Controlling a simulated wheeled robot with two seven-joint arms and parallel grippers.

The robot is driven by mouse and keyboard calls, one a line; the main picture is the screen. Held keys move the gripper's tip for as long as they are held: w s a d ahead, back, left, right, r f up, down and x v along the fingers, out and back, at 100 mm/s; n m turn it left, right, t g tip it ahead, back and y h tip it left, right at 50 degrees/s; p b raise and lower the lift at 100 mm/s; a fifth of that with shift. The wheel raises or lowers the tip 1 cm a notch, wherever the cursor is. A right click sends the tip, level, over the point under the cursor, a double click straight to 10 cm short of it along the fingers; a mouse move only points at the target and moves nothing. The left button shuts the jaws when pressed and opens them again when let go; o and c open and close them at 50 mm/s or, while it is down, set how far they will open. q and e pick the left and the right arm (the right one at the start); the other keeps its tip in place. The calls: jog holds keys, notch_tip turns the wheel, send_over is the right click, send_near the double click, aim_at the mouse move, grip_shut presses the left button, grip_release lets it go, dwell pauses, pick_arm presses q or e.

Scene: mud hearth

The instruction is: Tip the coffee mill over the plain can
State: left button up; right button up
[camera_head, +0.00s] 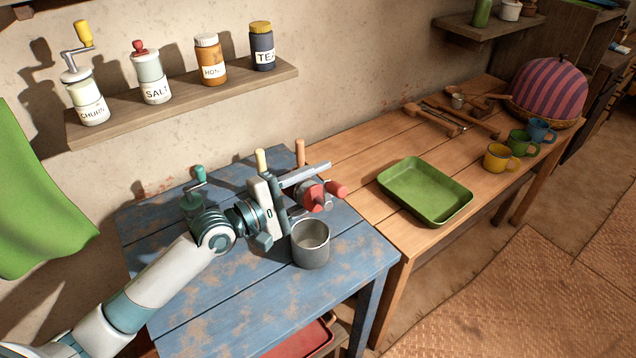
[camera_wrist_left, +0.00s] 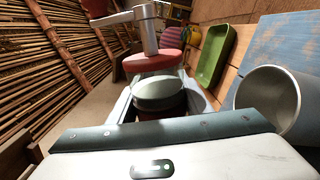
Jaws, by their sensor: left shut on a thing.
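The coffee mill (camera_head: 312,196) has a red lid, a pale body and a crank with a red knob. My left gripper (camera_head: 316,188) is shut on it and holds it tipped over on its side, its lid end towards the right. In the left wrist view, the mill (camera_wrist_left: 158,88) sits between the fingers, which hide part of its body. The plain can (camera_head: 311,250) is a grey metal cup, upright and open on the blue table, just below the mill in the head view. The can (camera_wrist_left: 268,105) shows at the right in the wrist view. My right gripper is out of view.
A green-knobbed mill (camera_head: 193,205) stands on the blue table (camera_head: 215,315) behind my arm. Upright wooden handles show behind the gripper. A green tray (camera_head: 425,192) and several mugs (camera_head: 498,158) are on the wooden table. A wall shelf (camera_head: 185,103) holds jars and mills.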

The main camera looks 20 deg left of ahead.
pick_arm(q)
jog(key=m, duration=0.2)
jog(key=s+d+m, duration=0.1)
jog(key=m, duration=0.1)
jog(key=f+m, duration=0.1)
jog(key=m, duration=0.2)
jog(key=shift+s+d, duration=0.2)
jog(key=shift+d, duration=0.15)
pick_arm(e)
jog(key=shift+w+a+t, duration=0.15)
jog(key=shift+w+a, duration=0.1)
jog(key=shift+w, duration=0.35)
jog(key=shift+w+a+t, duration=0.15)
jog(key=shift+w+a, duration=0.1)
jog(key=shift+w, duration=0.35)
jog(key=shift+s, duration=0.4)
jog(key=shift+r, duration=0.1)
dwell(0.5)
